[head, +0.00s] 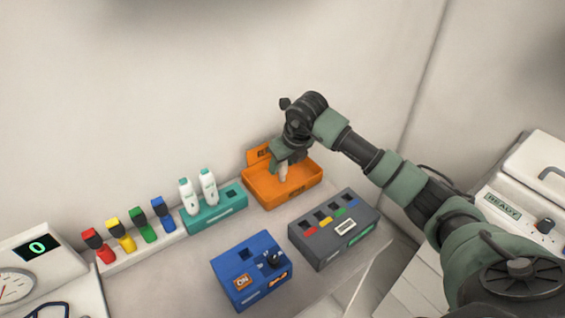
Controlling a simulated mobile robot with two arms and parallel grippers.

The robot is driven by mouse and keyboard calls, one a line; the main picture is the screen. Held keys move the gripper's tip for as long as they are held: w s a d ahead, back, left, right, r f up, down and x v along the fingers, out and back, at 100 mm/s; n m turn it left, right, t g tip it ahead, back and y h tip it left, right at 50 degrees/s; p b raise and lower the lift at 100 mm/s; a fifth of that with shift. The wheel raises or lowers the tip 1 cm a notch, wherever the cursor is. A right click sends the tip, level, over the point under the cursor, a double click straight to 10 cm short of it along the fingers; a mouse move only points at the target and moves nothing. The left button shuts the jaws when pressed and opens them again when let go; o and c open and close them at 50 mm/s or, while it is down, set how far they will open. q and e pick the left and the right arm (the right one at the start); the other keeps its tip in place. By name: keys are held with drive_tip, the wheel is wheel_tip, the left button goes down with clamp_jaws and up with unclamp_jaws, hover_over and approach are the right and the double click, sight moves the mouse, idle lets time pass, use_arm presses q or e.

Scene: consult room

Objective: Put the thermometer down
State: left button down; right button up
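My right gripper (284,157) points down over the orange tray (262,194) at the back of the counter. A small pale piece, which looks like the end of the thermometer (284,173), sticks out below it, inside the tray's outline. The gripper hides the rest of it. I cannot tell whether the piece touches the tray floor. Two white thermometers (208,186) stand upright in the teal holder (216,215) left of the tray. The right part of the holder is bare. My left gripper is not in view.
A grey box with coloured tabs (335,240) and a blue box with a black knob (248,279) stand in front of the tray. Red, yellow, green and blue items (122,236) stand in a white rack at left. A READY-labelled machine (510,213) is at right.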

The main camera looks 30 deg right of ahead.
drive_tip(key=shift+r, duration=0.15)
drive_tip(key=b+v, duration=0.2)
drive_tip(key=v, duration=1)
idle(0.3)
